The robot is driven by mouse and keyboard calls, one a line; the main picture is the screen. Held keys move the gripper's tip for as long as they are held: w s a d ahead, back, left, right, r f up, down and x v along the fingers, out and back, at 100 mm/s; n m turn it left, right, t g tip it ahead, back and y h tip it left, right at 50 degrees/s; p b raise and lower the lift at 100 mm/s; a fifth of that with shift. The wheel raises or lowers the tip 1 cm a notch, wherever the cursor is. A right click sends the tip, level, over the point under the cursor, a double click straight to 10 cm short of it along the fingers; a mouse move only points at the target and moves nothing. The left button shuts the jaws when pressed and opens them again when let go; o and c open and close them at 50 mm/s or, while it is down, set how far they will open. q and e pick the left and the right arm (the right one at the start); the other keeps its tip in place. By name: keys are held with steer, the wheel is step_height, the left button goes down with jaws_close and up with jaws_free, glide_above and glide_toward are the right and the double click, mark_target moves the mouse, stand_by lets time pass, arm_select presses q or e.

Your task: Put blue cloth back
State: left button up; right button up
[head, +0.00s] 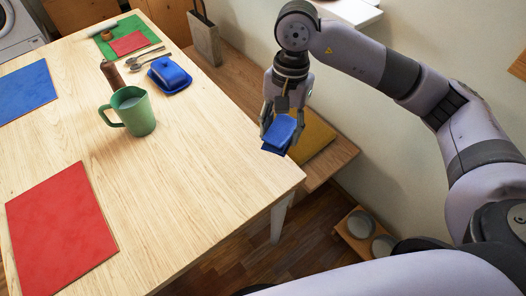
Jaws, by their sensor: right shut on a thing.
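My right gripper (282,108) points down from the upper right and is shut on a folded blue cloth (279,134). It holds the cloth in the air, just past the right edge of the wooden table (185,180) in the picture. The cloth appears in front of a yellow cushion or mat (316,138) on the bench. The fingers hide part of the cloth. My left gripper is not in view.
On the table are a green jug (135,112), a blue butter dish (170,75), a red mat (62,228), a blue mat (25,92) and a green mat (105,47). A wooden bench (235,85) runs along the wall. The table's near right part is clear.

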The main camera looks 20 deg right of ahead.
steer(key=m, duration=0.1)
steer(key=w+m, duration=0.2)
steer(key=shift+w+a+r, duration=0.1)
steer(key=shift+a+r, duration=0.15)
steer(key=shift+a, duration=0.05)
steer(key=w+a+r+m+t, duration=0.2)
steer(key=w+m, duration=0.2)
steer(key=m, duration=0.6)
steer(key=m+p, duration=0.1)
glide_above(259, 158)
steer(key=f, duration=1.5)
steer(key=shift+s+d, duration=0.2)
steer(key=shift+s, duration=0.05)
step_height(259, 158, down, 5)
steer(key=shift+r+p, duration=0.2)
steer(key=shift+p, duration=0.25)
steer(key=shift+f, duration=0.2)
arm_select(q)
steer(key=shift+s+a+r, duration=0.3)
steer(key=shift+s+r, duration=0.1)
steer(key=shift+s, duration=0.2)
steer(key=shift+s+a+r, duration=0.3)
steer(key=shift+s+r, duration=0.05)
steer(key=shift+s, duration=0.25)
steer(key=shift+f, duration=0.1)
arm_select(e)
steer(key=shift+f, duration=0.1)
